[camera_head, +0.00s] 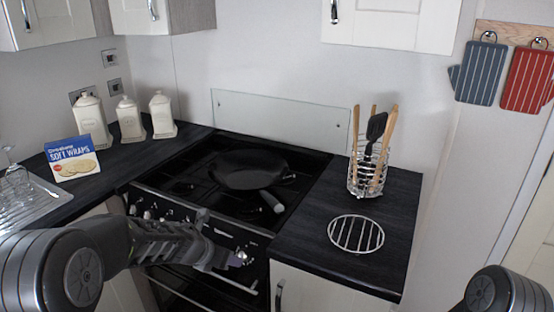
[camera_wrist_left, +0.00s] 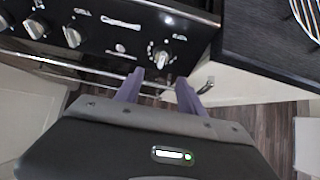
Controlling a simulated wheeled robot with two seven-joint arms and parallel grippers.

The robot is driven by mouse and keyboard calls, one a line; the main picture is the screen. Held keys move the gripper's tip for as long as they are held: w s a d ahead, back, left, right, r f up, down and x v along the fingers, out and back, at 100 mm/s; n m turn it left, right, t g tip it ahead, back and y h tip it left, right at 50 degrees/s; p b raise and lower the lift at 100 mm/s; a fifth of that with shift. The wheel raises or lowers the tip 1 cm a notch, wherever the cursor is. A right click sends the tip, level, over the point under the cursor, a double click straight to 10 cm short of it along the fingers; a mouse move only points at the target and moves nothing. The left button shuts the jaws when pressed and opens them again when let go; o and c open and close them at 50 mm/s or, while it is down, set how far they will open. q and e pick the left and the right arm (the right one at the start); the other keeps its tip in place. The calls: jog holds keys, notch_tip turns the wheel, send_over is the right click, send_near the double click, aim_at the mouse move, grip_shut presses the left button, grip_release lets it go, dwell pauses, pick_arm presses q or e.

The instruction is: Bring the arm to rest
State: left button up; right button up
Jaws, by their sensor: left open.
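My left arm comes in from the left in the head view, and its gripper (camera_head: 238,262) hangs in front of the stove's control panel. In the left wrist view the left gripper (camera_wrist_left: 162,84) is open, with its two purple-grey fingers spread and nothing between them. A control knob (camera_wrist_left: 159,57) of the stove shows just beyond the fingertips; I cannot tell whether they touch it. My right gripper is not in view; only part of my right arm shows at the bottom right corner of the head view.
The stove (camera_head: 160,197) holds a black frying pan (camera_head: 248,170) with its handle toward the front. On the right counter (camera_head: 300,235) are a round wire trivet (camera_head: 356,233) and a utensil holder (camera_head: 368,178). Canisters (camera_head: 92,120) and a wraps box (camera_head: 72,158) stand at left. Oven mitts (camera_head: 480,72) hang right.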

pick_arm(q)
jog(key=s+d+f+n+g+h, duration=0.1)
jog(key=s+d+f+n, duration=0.4)
jog(key=n, duration=0.7)
jog(key=s+d+f+n+h, duration=0.1)
jog(key=s+d+f+n, duration=0.35)
jog(key=n, duration=0.65)
jog(key=s+d+f+n+g, duration=0.1)
jog(key=s+f+n+g, duration=0.2)
jog(key=s+f+n, duration=0.6)
jog(key=s+d+f+n+g, duration=0.2)
jog(key=s+f+n, duration=0.7)
jog(key=s, duration=0.7)
jog(key=shift+s+n+g+y, duration=0.3)
jog(key=shift+n+g+y, duration=0.1)
jog(key=shift+f, duration=0.1)
